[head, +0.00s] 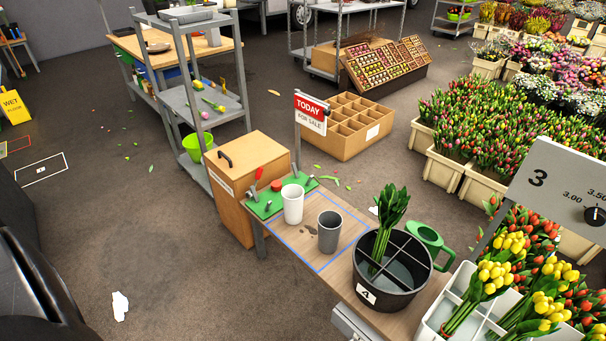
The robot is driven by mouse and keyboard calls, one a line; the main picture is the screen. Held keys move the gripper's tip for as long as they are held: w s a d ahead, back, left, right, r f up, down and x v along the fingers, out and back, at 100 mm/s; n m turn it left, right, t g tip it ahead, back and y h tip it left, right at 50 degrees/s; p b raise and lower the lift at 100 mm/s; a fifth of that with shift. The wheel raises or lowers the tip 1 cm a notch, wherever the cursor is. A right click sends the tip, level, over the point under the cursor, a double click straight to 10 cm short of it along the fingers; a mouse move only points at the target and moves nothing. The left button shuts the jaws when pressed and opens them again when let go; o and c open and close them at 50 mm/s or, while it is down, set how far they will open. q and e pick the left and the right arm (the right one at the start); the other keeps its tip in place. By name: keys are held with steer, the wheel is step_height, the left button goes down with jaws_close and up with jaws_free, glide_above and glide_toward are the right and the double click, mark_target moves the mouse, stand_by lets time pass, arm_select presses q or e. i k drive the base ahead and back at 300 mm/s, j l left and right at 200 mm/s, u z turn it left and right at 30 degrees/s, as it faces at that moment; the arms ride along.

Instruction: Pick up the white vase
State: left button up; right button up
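The white vase (292,205) stands upright on the wooden table (318,268), right in front of a green board (268,206). It looks empty, and nothing holds it. A grey vase (329,233) stands upright a little to its right and nearer to me, apart from it. Blue lines mark the tabletop around the two vases. Neither of my grippers shows in the head view.
Right of the vases stands a black divided bucket (368,292) with green stems, beside a green watering can (430,240). A sale sign (311,115) rises behind the white vase. A wooden cabinet (242,180) stands left. Open floor lies left of the table.

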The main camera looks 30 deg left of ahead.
mark_target(293, 194)
steer(key=u, duration=1.15)
